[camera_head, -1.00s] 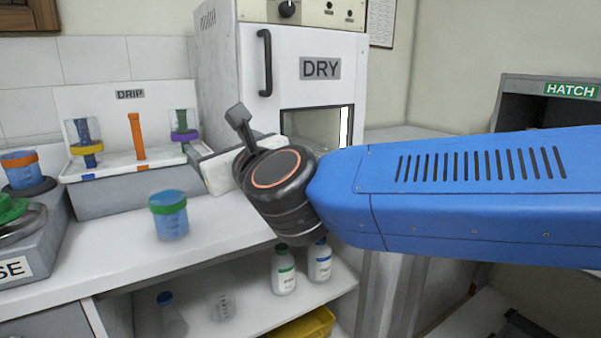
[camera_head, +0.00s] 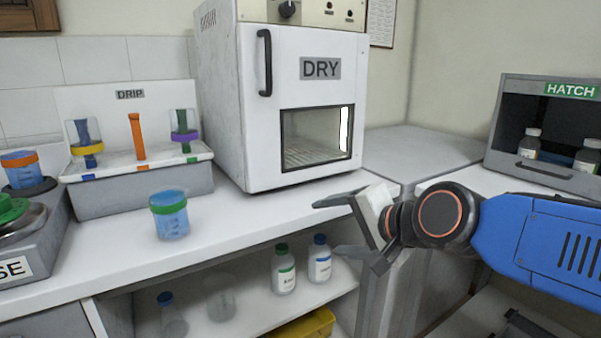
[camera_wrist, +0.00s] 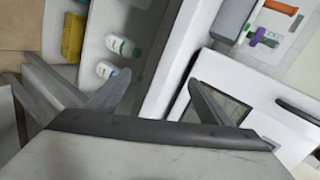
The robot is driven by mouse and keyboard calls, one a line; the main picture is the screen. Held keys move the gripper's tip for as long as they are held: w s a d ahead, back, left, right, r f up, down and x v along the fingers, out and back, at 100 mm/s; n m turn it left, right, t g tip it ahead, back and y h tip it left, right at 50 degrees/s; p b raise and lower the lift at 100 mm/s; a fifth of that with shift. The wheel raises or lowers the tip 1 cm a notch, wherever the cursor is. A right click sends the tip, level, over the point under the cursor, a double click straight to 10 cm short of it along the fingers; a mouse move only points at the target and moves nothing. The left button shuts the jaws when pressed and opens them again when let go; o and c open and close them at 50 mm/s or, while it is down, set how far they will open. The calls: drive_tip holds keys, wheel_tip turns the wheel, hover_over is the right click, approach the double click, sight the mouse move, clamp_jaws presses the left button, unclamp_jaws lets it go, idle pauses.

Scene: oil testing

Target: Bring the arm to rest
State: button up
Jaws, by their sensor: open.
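My gripper (camera_head: 335,228) is open and empty in the head view. It hangs in front of the bench edge, below and right of the dryer door, with its two fingers spread wide and pointing left. My blue arm comes in from the right edge. In the wrist view my gripper (camera_wrist: 150,100) shows its fingers spread far apart with nothing between them. The bench edge and the lower shelf lie beyond the fingers there.
The DRY cabinet (camera_head: 265,130) is closed. The DRIP rack (camera_head: 140,190) and a green-rimmed cup (camera_head: 169,215) stand left on the bench. Two bottles, green-capped (camera_head: 283,272) and blue-capped (camera_head: 319,262), stand on the shelf with a yellow bin (camera_head: 306,326). The HATCH (camera_head: 550,125) holds bottles at right.

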drive_tip(key=s+d+f+n+g+h, duration=0.2)
drive_tip(key=s+d+f, duration=0.5)
drive_tip(key=d, duration=0.4)
drive_tip(key=s+d+f+n+g+h, duration=0.3)
drive_tip(key=s+d+f+n+h, duration=0.2)
drive_tip(key=s+d+f, duration=0.3)
drive_tip(key=d+f+n, duration=0.1)
drive_tip(key=d, duration=0.2)
drive_tip(key=shift+s+f+n, duration=0.15)
drive_tip(key=shift+f+n, duration=0.15)
drive_tip(key=shift+f, duration=0.1)
